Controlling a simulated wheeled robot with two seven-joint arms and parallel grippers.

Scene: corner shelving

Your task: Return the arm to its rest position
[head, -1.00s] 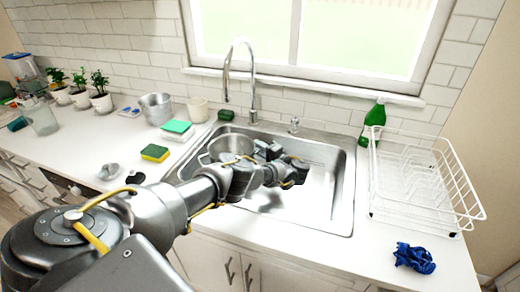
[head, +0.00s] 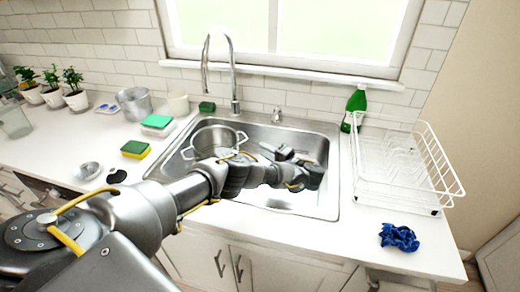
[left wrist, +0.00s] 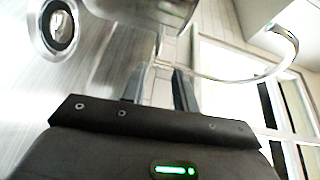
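My left arm reaches across the counter from the left, and its gripper (head: 287,152) is over the sink (head: 334,190), right of a metal pot (head: 214,138) standing in the basin. In the left wrist view, the left gripper (left wrist: 160,88) shows two dark fingers apart with nothing between them. The sink drain (left wrist: 58,25) shows at the upper left of that view. In the head view the wrist and forearm hide part of the sink's front edge. My right gripper is in neither view.
The faucet (head: 233,75) rises behind the basin. A dish rack (head: 400,175), green bottle (head: 355,105) and blue cloth (head: 399,237) are at the right. A sponge (head: 135,149), metal bucket (head: 134,103) and potted plants (head: 75,92) are at the left. Bare counter lies around the cloth.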

